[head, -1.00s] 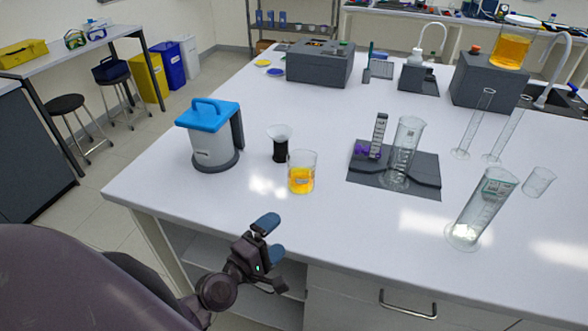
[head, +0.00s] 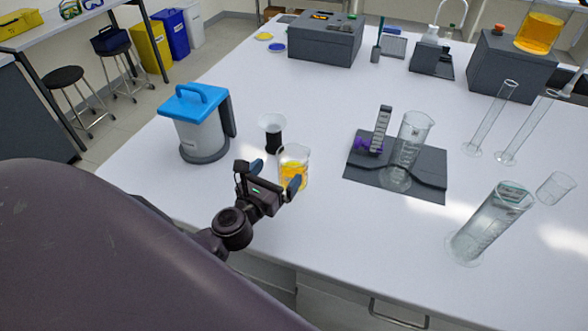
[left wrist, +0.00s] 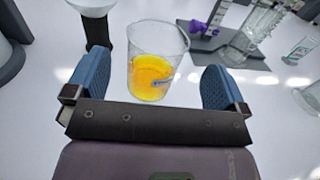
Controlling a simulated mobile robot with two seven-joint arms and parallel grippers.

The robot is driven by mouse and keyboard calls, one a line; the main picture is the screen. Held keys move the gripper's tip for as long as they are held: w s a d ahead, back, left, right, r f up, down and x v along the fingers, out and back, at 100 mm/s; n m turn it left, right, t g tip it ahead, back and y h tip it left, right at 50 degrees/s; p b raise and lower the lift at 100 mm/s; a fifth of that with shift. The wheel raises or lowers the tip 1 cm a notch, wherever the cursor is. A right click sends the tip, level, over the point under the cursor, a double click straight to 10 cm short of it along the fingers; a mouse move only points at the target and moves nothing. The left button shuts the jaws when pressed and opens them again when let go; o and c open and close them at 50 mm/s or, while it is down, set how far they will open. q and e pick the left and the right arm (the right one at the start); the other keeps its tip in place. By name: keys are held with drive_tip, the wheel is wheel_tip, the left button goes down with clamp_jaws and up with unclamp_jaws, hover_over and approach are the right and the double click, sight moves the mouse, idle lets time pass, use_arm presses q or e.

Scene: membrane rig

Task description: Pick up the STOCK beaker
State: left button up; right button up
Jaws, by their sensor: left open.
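A glass beaker of yellow-orange liquid (head: 294,163) stands upright on the white bench near its front left edge. Its label is too small to read. It also shows in the left wrist view (left wrist: 153,62), ahead of and between my fingers. My left gripper (head: 276,174) is open with blue finger pads, right at the near side of the beaker. In the left wrist view the left gripper (left wrist: 160,88) has one pad on each side, with clear gaps to the glass. The right gripper is not in view.
A black stand with a clear funnel-like top (head: 272,133) is close left of the beaker. A blue-lidded grey container (head: 197,125) stands further left. A dark mat (head: 420,185) with a cylinder lies right. A large cylinder (head: 487,225) stands at the right.

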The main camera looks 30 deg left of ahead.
sight(285, 180)
use_arm(q)
drive_tip(key=shift+f, duration=1.8)
wheel_tip(285, 180, down, 3)
drive_tip(key=b, duration=0.3)
drive_tip(key=shift+r, duration=0.2)
drive_tip(key=shift+w, duration=0.25)
drive_tip(key=shift+w+r, duration=0.1)
drive_tip(key=shift+w, duration=0.35)
drive_tip(key=shift+w+a+p, duration=0.1)
drive_tip(key=shift+w+p, duration=0.3)
drive_tip(key=shift+w, duration=0.35)
drive_tip(key=w, duration=0.4)
drive_tip(key=shift+a, duration=0.15)
drive_tip(key=shift+w, duration=0.3)
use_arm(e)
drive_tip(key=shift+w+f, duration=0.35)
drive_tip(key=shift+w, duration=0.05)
use_arm(q)
drive_tip(key=c, duration=1)
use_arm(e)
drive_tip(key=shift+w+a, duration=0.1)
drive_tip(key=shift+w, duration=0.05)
